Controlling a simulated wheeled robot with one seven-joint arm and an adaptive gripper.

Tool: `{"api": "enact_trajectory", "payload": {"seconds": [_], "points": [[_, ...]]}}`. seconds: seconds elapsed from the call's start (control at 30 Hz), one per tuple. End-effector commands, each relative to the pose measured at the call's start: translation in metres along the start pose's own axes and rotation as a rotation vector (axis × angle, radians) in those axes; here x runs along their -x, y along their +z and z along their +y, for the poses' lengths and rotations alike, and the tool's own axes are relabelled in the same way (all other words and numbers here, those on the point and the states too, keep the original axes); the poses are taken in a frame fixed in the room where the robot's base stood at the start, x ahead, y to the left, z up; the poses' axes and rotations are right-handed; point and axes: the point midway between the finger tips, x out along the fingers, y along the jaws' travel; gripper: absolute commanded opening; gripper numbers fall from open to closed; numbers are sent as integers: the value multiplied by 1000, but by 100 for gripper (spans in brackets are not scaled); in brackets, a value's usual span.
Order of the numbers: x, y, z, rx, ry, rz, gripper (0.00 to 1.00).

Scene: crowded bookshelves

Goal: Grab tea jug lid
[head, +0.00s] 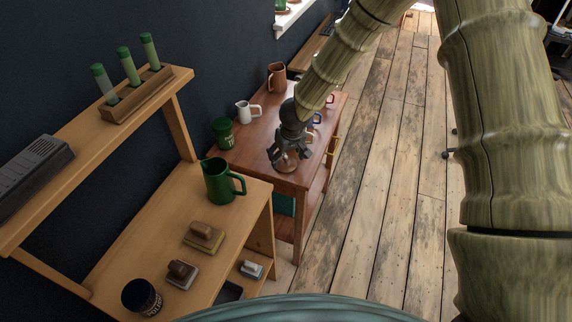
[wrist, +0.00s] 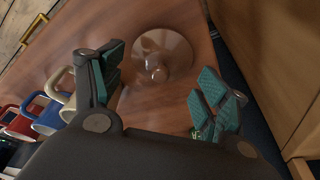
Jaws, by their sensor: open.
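A round, see-through brownish lid with a small knob (wrist: 155,62) lies on the reddish-brown wooden table. It also shows in the head view (head: 287,163) near the table's front corner, partly hidden by my gripper. My gripper (head: 283,152) is open above the lid. In the wrist view my gripper (wrist: 162,70) has one finger on each side of the lid, with its green pads apart and nothing between them touching the lid that I can see. The exact height above it is hard to tell.
On the same table (head: 235,157) stand a white jug (head: 243,112), a brown jug (head: 277,77) and a green canister (head: 222,132). Several coloured mugs (wrist: 45,115) line its right side. A lighter shelf unit with a green jug (head: 219,181) stands close in front.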

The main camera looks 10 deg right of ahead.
Motion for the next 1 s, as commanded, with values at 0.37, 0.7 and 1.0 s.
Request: {"api": "enact_trajectory", "payload": {"seconds": [0.37,0.7,1.0], "points": [[-20,0,0,-2,0,-1,74],[-21,1,0,-2,0,-2,22],[-23,3,0,-1,0,-4,15]]}}
